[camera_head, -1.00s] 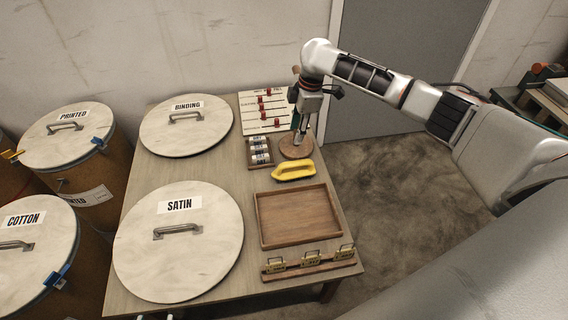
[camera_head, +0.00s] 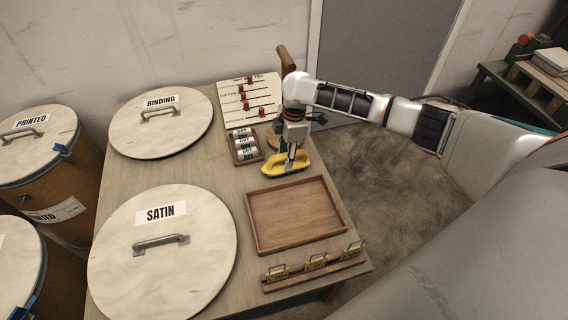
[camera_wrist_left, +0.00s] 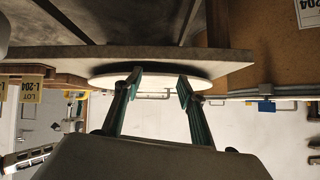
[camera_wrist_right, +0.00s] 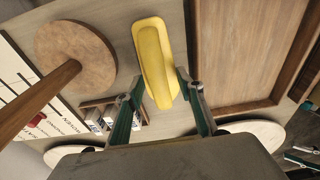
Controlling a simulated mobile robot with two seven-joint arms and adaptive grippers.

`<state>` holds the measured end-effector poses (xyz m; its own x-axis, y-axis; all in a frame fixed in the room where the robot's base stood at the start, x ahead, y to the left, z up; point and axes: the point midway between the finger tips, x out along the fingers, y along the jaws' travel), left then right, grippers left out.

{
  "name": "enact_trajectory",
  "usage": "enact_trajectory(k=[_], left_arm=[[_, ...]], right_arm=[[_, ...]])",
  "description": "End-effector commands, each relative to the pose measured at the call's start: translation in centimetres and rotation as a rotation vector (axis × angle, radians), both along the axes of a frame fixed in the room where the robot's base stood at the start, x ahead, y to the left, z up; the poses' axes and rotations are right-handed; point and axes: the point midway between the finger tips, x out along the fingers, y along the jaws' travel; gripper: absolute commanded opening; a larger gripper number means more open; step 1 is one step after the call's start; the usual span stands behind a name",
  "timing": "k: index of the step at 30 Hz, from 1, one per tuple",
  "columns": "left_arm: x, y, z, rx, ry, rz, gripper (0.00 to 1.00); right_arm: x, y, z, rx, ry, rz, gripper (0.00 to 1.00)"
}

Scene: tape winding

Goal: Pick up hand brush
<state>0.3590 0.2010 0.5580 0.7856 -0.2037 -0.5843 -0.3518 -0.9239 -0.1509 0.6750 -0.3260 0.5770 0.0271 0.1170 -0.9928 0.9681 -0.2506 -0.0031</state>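The hand brush (camera_head: 273,170) shows as a long yellow block lying on the table, just behind the wooden tray. Its bristles are not visible. It also shows in the right wrist view (camera_wrist_right: 156,56). My right gripper (camera_head: 291,154) is over the brush and points down. In the right wrist view my right gripper (camera_wrist_right: 159,82) is open, with one finger on each side of the brush's near end; I cannot tell if they touch it. My left gripper (camera_wrist_left: 160,77) is open and empty in the left wrist view, near the table's edge. It is not seen in the head view.
A wooden tray (camera_head: 251,216) lies in front of the brush. A post on a round wooden base (camera_wrist_right: 76,52) stands behind it. A small rack (camera_head: 233,158) and a slider board (camera_head: 232,123) are close by. Large lids (camera_head: 160,262) cover the table's left side.

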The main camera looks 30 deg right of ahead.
Motion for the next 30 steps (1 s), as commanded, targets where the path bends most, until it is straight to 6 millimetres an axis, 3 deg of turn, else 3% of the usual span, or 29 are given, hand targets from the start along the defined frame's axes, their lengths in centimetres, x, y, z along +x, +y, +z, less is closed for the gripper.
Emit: enact_trajectory(k=[1, 8, 12, 23, 26, 30], left_arm=[[0.3, -0.1, 0.1, -0.002, -0.007, -0.002, 0.40], [1.3, -0.1, 1.1, -0.004, -0.033, -0.002, 0.40], [1.1, -0.1, 0.9, -0.005, -0.027, -0.002, 0.40], [0.7, -0.1, 0.7, -0.004, -0.019, -0.002, 0.40], [1.0, -0.1, 1.2, -0.004, -0.029, -0.002, 0.40], [1.6, 0.0, 2.4, -0.001, -0.048, 0.001, 0.40]], right_arm=[[-0.1, 0.1, -0.8, 0.000, 0.004, 0.000, 0.37], [0.2, 0.1, -0.3, 0.000, -0.004, 0.000, 0.37], [0.1, 0.1, -0.4, 0.000, -0.003, 0.000, 0.01], [0.1, 0.1, -0.2, 0.000, -0.003, 0.000, 0.00], [0.2, 0.1, 0.7, 0.000, -0.006, -0.001, 0.00], [0.4, 0.1, 3.6, 0.001, -0.014, -0.001, 0.00]])
